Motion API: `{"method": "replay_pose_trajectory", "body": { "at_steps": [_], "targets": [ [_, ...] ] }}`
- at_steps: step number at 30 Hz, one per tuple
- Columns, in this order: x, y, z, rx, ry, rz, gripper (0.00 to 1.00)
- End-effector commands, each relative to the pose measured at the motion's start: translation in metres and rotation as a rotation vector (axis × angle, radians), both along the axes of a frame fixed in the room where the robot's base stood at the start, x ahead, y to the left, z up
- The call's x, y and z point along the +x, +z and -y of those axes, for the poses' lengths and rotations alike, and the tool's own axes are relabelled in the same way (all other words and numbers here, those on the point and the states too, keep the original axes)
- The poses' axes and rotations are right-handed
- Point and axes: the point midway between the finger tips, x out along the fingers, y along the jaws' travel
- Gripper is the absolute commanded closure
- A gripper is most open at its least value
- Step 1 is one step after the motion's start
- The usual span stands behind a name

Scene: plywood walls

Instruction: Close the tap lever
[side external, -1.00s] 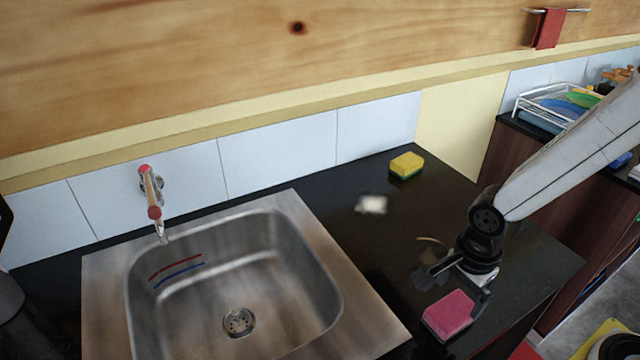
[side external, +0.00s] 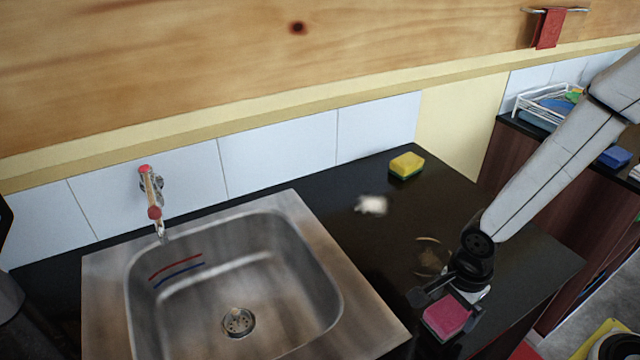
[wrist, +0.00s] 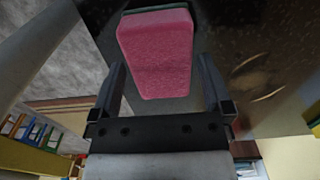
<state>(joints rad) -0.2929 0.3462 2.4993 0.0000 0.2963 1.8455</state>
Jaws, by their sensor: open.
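The tap (side external: 151,196) is on the tiled wall above the left side of the sink, with red parts at its top and front. Its lever's exact position is too small to make out, and I cannot tell whether water runs. My gripper (side external: 445,303) is far from the tap, low over the counter at the right. It is open, with its fingers on either side of a pink sponge (side external: 446,317). In the wrist view the sponge (wrist: 158,52) lies between the two open fingers (wrist: 163,80), with visible gaps to both. The tap is out of the wrist view.
The steel sink (side external: 368,318) lies between my gripper and the tap. A yellow-green sponge (side external: 406,166) and a white patch (side external: 371,204) are on the dark counter (side external: 330,195). A dish rack (side external: 540,105) stands at the back right. The counter's middle is mostly clear.

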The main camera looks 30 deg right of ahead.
Motion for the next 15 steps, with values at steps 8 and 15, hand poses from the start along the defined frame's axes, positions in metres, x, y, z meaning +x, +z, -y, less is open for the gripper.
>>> {"method": "replay_pose_trajectory", "body": {
  "at_steps": [8,15],
  "targets": [
    [0.0,-0.02,0.0,0.002,-0.001,-0.002,0.0],
    [0.0,-0.024,0.0,0.003,-0.001,0.0,0.0]
  ]
}}
